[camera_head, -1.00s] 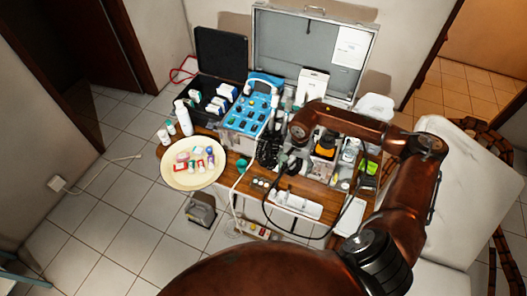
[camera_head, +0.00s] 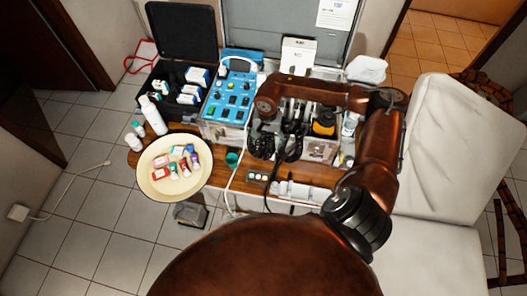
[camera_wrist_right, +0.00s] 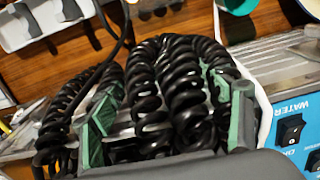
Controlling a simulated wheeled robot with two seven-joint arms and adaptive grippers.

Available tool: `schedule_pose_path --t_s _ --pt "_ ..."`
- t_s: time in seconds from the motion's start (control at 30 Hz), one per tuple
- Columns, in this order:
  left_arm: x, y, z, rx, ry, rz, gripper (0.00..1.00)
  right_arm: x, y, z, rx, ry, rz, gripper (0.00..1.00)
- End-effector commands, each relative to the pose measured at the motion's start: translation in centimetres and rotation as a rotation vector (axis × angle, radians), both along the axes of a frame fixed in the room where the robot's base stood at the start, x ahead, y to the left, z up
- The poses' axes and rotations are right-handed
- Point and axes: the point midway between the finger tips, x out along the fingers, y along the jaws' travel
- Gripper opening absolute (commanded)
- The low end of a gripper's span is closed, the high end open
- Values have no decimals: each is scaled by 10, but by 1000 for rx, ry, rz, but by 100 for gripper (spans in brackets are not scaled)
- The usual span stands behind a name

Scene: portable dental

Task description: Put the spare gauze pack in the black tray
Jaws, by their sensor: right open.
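The black tray (camera_head: 147,102) is an open black case at the back left of the table in the head view. Several white-and-blue packs (camera_head: 187,93) stand in it. I cannot tell which item is the spare gauze pack. My right gripper (camera_wrist_right: 165,118) is open in the wrist view, its green-padded fingers either side of black coiled cords. In the head view my right wrist is over the cords (camera_head: 260,146), right of the blue unit, and largely hides the gripper. My left gripper is not in view.
A round cream plate (camera_head: 150,186) with several small items is at the front left. A white bottle (camera_head: 154,115) stands behind it. The blue control unit (camera_head: 231,99) lies between the case and my right arm. A white padded chair (camera_head: 455,140) is at the right.

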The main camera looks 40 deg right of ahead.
Motion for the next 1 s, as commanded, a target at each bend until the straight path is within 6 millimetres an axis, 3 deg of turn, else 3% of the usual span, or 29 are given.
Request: schedule_pose_path --t_s 0.37,0.63,0.9,1.0 --pt "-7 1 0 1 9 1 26 -2 0 -34 2 3 -2 71" --pt "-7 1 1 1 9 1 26 -1 1 -71 2 1 -3 71" --pt "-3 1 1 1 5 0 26 -1 0 -76 1 -1 -1 70" --pt "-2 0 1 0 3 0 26 -1 0 -76 0 0 -1 63"
